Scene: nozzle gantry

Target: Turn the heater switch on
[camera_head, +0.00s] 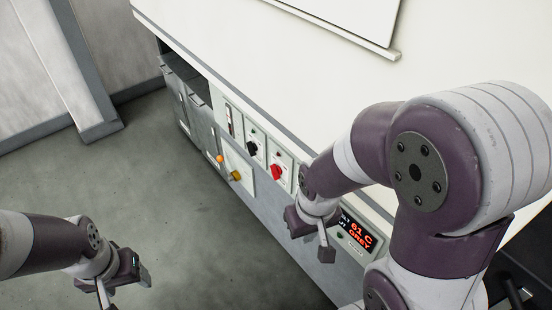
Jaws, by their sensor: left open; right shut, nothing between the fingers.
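The panel on the bench front (262,210) carries a red rotary knob (276,172) and a black rotary knob (252,148), each on a white plate. Left of them is a narrow plate with a dark slot or rocker (230,122). Their labels are too small to read, so I cannot tell which one is the heater switch. My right gripper (326,250) is shut and empty, in front of the panel, right of the red knob and beside the display. My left gripper (124,288) is open and empty at lower left, over the floor, away from the panel.
A lit display (357,232) reads about "61 C" with "GREY" below, partly hidden by my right arm. A yellow knob (235,175) and a small orange button or lamp (220,159) sit lower on the panel. The white bench top (300,95) lies above. The grey floor (160,190) is clear.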

